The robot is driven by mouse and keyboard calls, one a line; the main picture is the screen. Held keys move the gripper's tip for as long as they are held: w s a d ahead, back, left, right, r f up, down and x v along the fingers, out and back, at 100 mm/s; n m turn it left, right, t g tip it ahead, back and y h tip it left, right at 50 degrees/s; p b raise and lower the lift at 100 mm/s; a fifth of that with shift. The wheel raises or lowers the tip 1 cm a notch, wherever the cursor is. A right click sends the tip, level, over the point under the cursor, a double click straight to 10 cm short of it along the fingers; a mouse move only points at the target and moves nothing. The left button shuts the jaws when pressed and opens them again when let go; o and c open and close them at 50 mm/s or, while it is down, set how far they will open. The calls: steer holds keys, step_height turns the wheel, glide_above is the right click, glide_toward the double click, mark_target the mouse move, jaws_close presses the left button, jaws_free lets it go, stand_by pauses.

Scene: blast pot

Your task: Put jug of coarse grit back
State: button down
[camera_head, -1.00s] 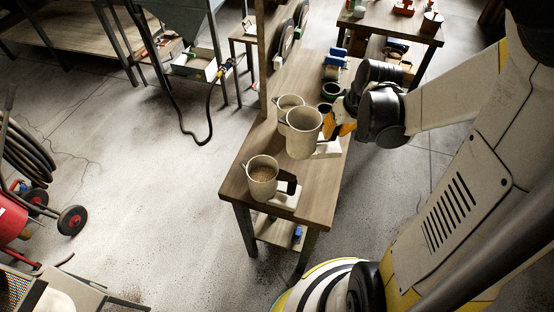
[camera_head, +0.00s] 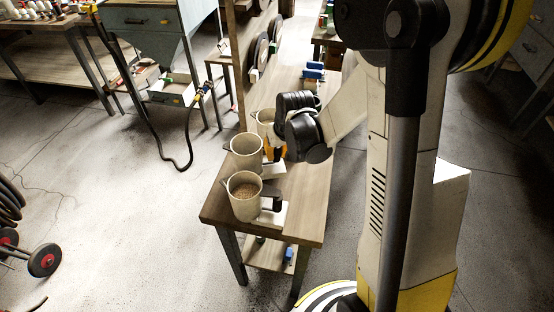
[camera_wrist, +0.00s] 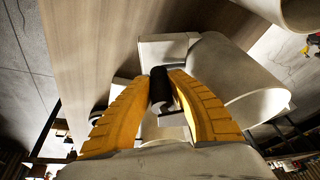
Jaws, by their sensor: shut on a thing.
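My gripper (camera_head: 274,152) is shut on the black handle (camera_wrist: 160,90) of a pale jug, its two yellow fingers on either side of it in the wrist view. The held jug (camera_head: 246,154) is the middle of three on the bench and looks upright; its body (camera_wrist: 235,80) fills the right of the wrist view. A white pad (camera_head: 272,169) lies beside or under it; whether the jug touches it I cannot tell. The front jug (camera_head: 243,204) holds brown grit and stands by another white pad (camera_head: 275,216). The back jug (camera_head: 264,117) is partly hidden. The held jug's contents are unclear.
The wooden bench (camera_head: 310,210) is clear to the right of the jugs. An upright board with discs (camera_head: 260,50) rises behind them at the left. Blue-and-white items (camera_head: 313,72) lie at the bench's far end. A hose (camera_head: 185,150) hangs by the cabinet.

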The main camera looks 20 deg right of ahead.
steer(key=shift+f, duration=0.85)
steer(key=shift+f, duration=0.15)
steer(key=c, duration=1.4)
jaws_free()
